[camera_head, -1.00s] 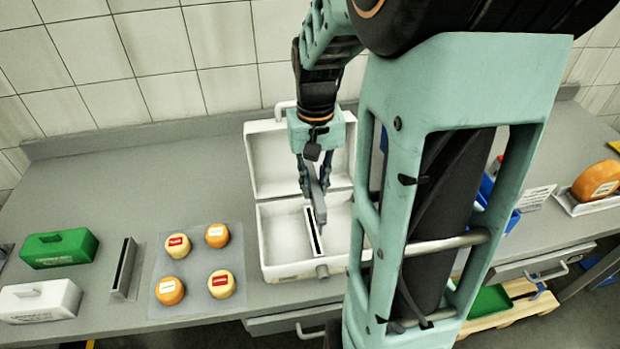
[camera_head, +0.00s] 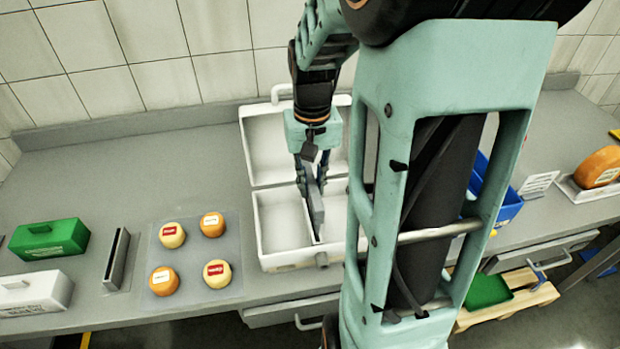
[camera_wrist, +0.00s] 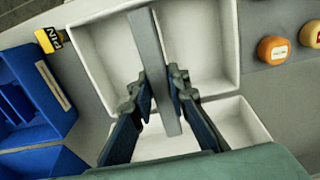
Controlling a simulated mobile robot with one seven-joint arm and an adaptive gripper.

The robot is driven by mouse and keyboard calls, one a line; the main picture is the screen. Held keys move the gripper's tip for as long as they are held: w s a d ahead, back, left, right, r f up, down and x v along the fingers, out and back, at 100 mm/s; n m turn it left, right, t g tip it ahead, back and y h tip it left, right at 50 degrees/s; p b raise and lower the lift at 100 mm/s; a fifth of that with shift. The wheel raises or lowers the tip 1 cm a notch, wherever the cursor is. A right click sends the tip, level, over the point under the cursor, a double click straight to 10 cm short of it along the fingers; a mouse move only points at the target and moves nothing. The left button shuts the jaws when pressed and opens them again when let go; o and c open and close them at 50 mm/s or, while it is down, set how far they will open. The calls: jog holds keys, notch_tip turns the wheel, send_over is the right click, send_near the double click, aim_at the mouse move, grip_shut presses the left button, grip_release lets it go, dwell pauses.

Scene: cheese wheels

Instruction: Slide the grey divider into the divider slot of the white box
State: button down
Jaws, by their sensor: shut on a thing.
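The white box (camera_head: 285,260) stands open at the centre of the bench, its lid tilted back towards the wall. My gripper (camera_head: 311,190) is over the box, shut on the grey divider (camera_head: 317,214). The divider is a thin upright plate lined up with the white slot strip in the middle of the box and hides most of it. I cannot tell how deep its lower edge sits. In the wrist view, the divider (camera_wrist: 147,42) runs between the fingers and across the middle of the box (camera_wrist: 203,95), with a compartment on each side.
A grey slotted holder (camera_head: 116,258) stands left of a mat with several small cheese wheels (camera_head: 217,273). A green case (camera_head: 50,240) and a white case (camera_head: 35,292) are farther left. Blue bins (camera_wrist: 40,100) stand beside the box. A large orange cheese (camera_head: 597,167) is at far right.

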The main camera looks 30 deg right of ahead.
jog(key=shift+f+b, duration=0.3)
jog(key=shift+f, duration=0.45)
jog(key=shift+f+b, duration=2.1)
jog(key=shift+f, duration=0.7)
dwell(0.6)
jog(key=c, duration=1.8)
grip_release()
jog(key=shift+o, duration=0.2)
notch_tip(320, 180, up, 12)
jog(key=shift+r, duration=0.1)
jog(key=shift+w, duration=0.1)
